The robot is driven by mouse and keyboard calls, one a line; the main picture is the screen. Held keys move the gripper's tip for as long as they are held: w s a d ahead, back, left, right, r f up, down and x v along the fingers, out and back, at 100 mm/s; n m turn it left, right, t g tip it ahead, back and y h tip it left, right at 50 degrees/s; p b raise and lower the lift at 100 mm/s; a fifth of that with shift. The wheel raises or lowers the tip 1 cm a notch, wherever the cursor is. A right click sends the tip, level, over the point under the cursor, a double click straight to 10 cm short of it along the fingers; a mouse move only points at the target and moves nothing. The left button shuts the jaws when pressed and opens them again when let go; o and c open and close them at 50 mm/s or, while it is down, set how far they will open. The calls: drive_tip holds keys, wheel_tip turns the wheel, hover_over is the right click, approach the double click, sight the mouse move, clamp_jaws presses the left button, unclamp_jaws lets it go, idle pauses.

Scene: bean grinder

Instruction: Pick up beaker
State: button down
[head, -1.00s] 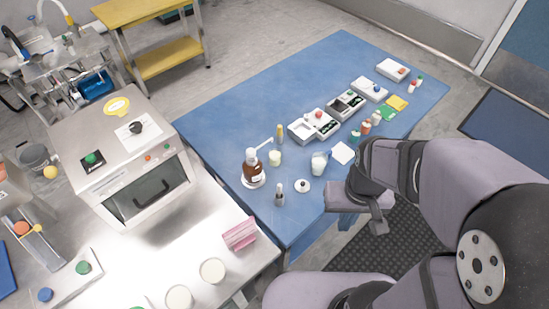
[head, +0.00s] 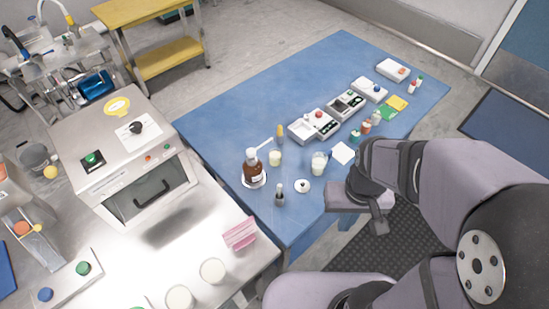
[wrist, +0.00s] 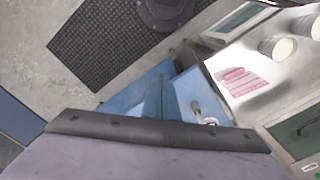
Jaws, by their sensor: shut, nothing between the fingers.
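Several vessels could be the beaker, and I cannot tell which is meant. A clear glass vessel with pale contents (head: 319,161) stands upright on the blue table, near its front edge. A smaller one with cream-coloured contents (head: 275,158) stands to its left, beside a brown bottle (head: 252,168). Two round pale cups (head: 212,271) stand on the metal counter; they also show in the wrist view (wrist: 277,48). My gripper (head: 379,222) is shut and empty, off the front edge of the blue table, to the right of and nearer than these vessels. Its fingertips are not clear in the wrist view.
On the blue table (head: 240,105) are a small dark-topped vial (head: 280,196), a white lid (head: 303,186) and a row of white devices (head: 313,124). The table's far left is clear.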

drive_tip(key=c, duration=1.1)
unclamp_jaws()
drive_tip(key=w+f+n+t+b, duration=0.25)
drive_tip(key=w+f, duration=0.25)
drive_tip(key=w, duration=0.3)
drive_tip(key=w+f+n+t+b, duration=0.2)
drive_tip(key=w+f+n+t, duration=0.15)
drive_tip(key=w, duration=0.55)
drive_tip(key=w+a+f+n+y+b, duration=0.1)
drive_tip(key=a, duration=0.1)
drive_tip(key=w+a+f+n+t+y+b, duration=0.1)
drive_tip(key=w+a+f+n, duration=0.1)
drive_tip(key=w+a+f+n+y+b, duration=0.1)
drive_tip(key=w+a+f+y, duration=0.1)
drive_tip(key=shift+w+a+n+t, duration=0.1)
drive_tip(key=shift+a+n+t, duration=0.1)
drive_tip(key=shift+n+t, duration=0.15)
drive_tip(key=w+a+f+y+b, duration=0.1)
drive_tip(key=w+a+f+m+t+y+b, duration=0.1)
drive_tip(key=a, duration=0.1)
drive_tip(key=w+a+f+m+t+y+b, duration=0.1)
drive_tip(key=a, duration=0.1)
drive_tip(key=shift+w+a+f+y, duration=0.1)
drive_tip(key=shift+w+f+y, duration=0.15)
drive_tip(key=shift+f+y, duration=0.05)
drive_tip(key=shift+w+a+m+t+y+b, duration=0.3)
drive_tip(key=shift+w+a+m+t+y, duration=0.05)
drive_tip(key=shift+a+m+t+y, duration=0.15)
